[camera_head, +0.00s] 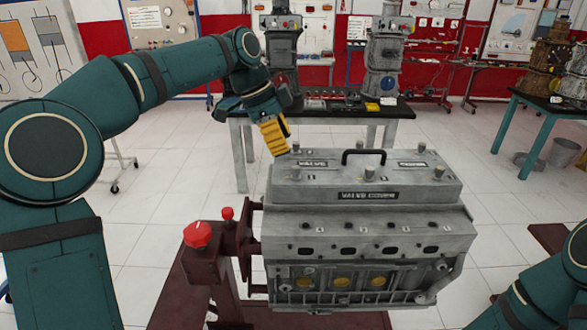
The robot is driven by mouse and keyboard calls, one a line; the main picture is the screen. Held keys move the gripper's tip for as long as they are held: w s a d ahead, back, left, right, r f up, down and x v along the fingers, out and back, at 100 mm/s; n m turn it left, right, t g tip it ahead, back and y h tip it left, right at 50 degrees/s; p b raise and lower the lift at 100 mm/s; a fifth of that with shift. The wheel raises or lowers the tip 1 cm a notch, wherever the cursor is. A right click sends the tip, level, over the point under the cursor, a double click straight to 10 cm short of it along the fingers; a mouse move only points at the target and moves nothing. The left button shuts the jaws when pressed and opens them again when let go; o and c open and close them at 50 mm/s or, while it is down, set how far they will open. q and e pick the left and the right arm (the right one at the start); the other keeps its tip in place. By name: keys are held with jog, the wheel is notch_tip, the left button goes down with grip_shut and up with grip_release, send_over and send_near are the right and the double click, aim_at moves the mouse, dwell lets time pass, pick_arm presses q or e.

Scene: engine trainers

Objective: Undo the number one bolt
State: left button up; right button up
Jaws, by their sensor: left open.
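A grey engine block (365,240) stands on a dark red stand, with a flat valve cover (330,183) on top. The cover has a black handle (363,153) and several bolt heads. One bolt (295,148) is at its back left corner and another bolt (295,172) at its front left. No number is readable on any bolt. My left gripper (278,149) has yellow fingers, is open and points down beside the back left bolt. I cannot tell whether it touches the bolt. Part of my right arm shows at the bottom right; its gripper is out of view.
The stand (208,268) has red knobs (197,234) to the left of the engine. A dark-topped table (335,110) behind holds machine units and small parts. A teal-legged table (540,105) stands at the right.

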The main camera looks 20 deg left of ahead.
aim_at(294, 167)
pick_arm(q)
jog(key=b+x, duration=0.1)
jog(key=x, duration=0.6)
jog(key=shift+w, duration=0.1)
jog(key=shift+r, duration=0.1)
jog(key=shift+c, duration=0.4)
grip_shut()
